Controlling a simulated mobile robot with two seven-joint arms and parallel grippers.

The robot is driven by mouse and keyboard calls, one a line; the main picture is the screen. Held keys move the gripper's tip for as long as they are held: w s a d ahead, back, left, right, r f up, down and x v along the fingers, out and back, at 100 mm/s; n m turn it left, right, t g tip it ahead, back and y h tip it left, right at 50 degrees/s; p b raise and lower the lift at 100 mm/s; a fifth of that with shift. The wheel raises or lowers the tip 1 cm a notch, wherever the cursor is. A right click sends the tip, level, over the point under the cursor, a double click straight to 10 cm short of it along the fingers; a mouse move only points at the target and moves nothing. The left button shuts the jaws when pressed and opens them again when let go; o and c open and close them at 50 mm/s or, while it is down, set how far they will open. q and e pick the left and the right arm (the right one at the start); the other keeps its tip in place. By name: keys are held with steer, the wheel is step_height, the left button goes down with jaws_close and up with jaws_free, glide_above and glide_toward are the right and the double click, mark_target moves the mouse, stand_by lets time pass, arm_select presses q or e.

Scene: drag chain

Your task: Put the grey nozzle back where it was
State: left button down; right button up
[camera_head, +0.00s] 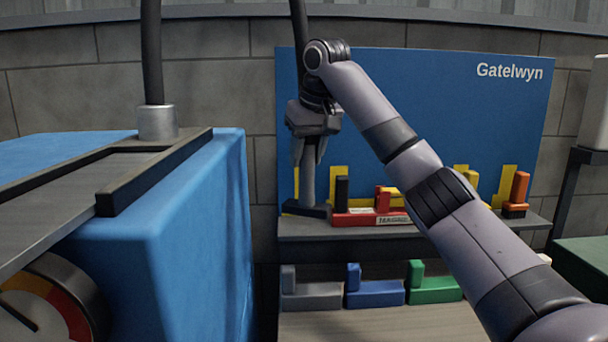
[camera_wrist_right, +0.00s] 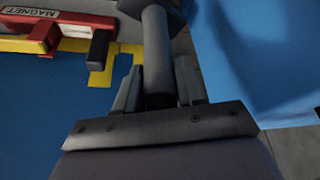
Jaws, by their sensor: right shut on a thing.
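The grey nozzle (camera_head: 308,186) is upright at the left end of the shelf (camera_head: 400,228), in front of the blue board. It has a round grey tube and a wide, darker foot (camera_head: 304,210). My right gripper (camera_head: 310,158) comes down from above and is shut around the tube. In the right wrist view the tube (camera_wrist_right: 156,50) runs between the two fingers (camera_wrist_right: 157,95), with its foot cut off at the top edge. I cannot tell whether the foot rests on the shelf or is just above it. My left gripper is not in view.
Right of the nozzle stand a black upright piece (camera_head: 342,190), a red magnet tool (camera_head: 368,218) and an orange tool (camera_head: 519,188). Yellow shapes mark the blue board (camera_head: 430,110). Grey, blue and green tools (camera_head: 433,290) lie below. A blue machine (camera_head: 200,230) stands left.

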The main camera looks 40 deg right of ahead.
steer(key=w+d+p, duration=0.6)
steer(key=w+p, duration=0.1)
step_height(320, 180, down, 7)
steer(key=shift+b, duration=0.3)
stand_by(0.4)
steer(key=shift+w+f, duration=0.1)
steer(key=o, duration=1)
steer(key=shift+f, duration=0.1)
steer(key=b+v, duration=0.1)
steer(key=v, duration=1.1)
steer(key=shift+r, duration=0.25)
